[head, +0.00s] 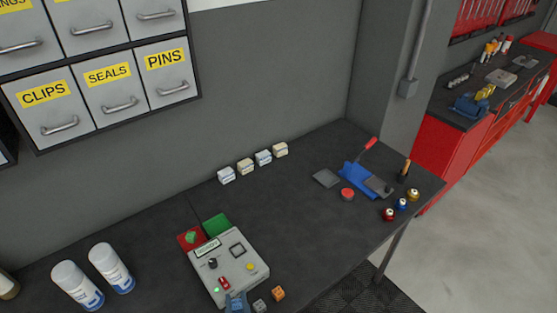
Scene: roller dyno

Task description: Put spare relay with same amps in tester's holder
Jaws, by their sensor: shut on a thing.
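The tester (205,272) is a light grey box near the front edge of the dark bench. Its top has a dark-framed square (238,250) that looks like a holder, a black knob, a yellow button, a red switch and a lit green lamp. Whether the square is empty is too small to tell. An orange cube (278,293) and a grey cube (260,306), possibly relays, sit right of the tester's front. A blue object (237,303) at its front edge is cut off by the frame. No amp markings are readable. I cannot make out my gripper.
Red (184,245) and green (216,224) pads lie behind the tester; a small green item sits on the red one. Two spray cans (110,268) stand left. Several small boxes (264,157) line the wall. A blue press (358,179) stands right. The bench middle is clear.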

